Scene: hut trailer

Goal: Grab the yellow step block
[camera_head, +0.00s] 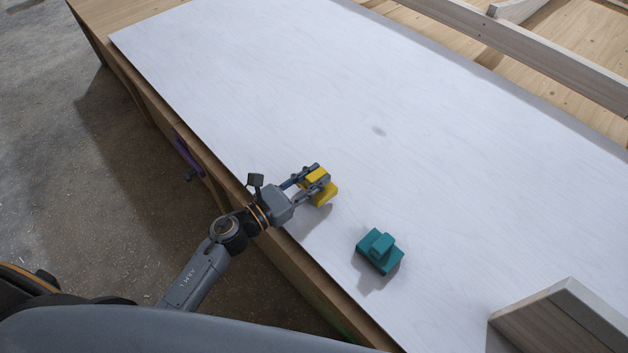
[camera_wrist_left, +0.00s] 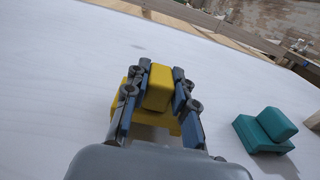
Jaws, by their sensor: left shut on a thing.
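The yellow step block (camera_head: 324,195) is at the white table's near edge, left of the teal block. My left gripper (camera_head: 316,176) is shut on its upper step, with one finger on each side. In the left wrist view the yellow step block (camera_wrist_left: 157,88) sits between the two fingers of my left gripper (camera_wrist_left: 158,85), and its wider lower part shows beneath them. A shadow lies beside the block on the table; I cannot tell whether the block touches the surface. My right gripper is not in view.
A teal step block (camera_head: 380,251) stands on the white tabletop (camera_head: 330,90) to the right, and it also shows in the left wrist view (camera_wrist_left: 266,130). A wooden piece (camera_head: 560,318) stands at the lower right. The table's middle and far left are clear.

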